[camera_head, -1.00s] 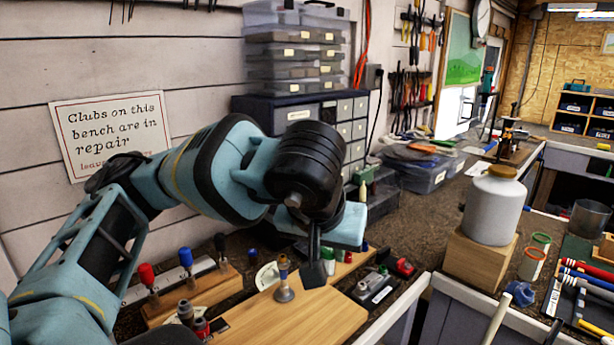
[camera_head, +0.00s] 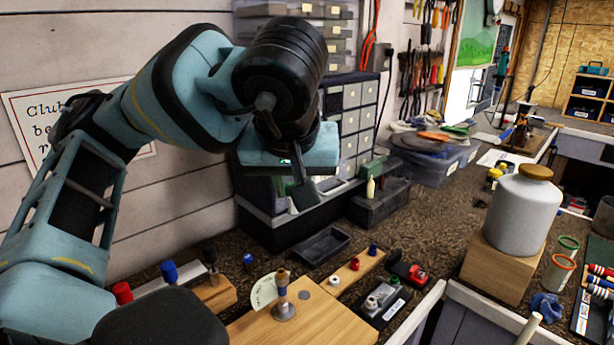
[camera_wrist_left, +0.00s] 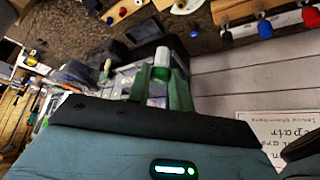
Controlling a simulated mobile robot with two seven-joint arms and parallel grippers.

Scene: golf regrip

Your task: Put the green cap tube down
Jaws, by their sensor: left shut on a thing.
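The green cap tube (camera_wrist_left: 161,65), white with a green cap, sits between the two fingers of my left gripper (camera_wrist_left: 160,82) in the left wrist view. The gripper is shut on it. In the head view my left gripper (camera_head: 303,190) hangs in the air in front of the drawer cabinet, above the bench; there the tube is hidden behind the gripper. A wooden strip (camera_head: 345,272) on the bench below holds small white, red and blue caps. My right gripper is not in view.
A small dark open tray (camera_head: 322,246) lies on the bench behind the strip. A wooden board (camera_head: 300,322) with a brass-topped post (camera_head: 283,295) is in front. A white jar (camera_head: 524,212) stands on a wooden block (camera_head: 495,268) at the right. Dark bench surface between is partly clear.

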